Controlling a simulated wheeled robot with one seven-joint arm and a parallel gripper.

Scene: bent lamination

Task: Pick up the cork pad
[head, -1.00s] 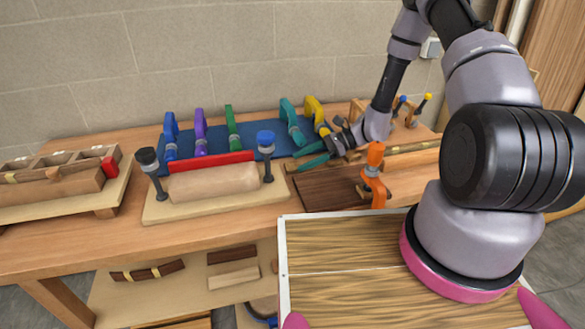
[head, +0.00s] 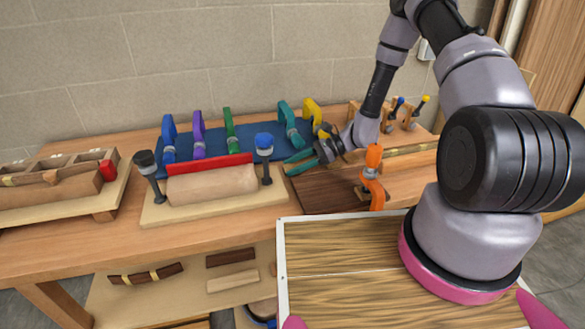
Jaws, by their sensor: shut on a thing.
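My gripper (head: 292,163) with its teal fingers reaches in from the right, low over the back-left corner of a dark brown board (head: 322,193) on the bench. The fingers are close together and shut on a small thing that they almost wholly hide. I take it to be the cork pad, but its shape and colour do not show. I cannot tell whether it touches the board or hangs just above it.
An orange clamp (head: 373,180) stands right of the gripper. A blue mat (head: 213,140) with several coloured clamps lies behind. A bending form with a pale block (head: 211,182) is at left. A wood-topped surface (head: 345,262) fills the front.

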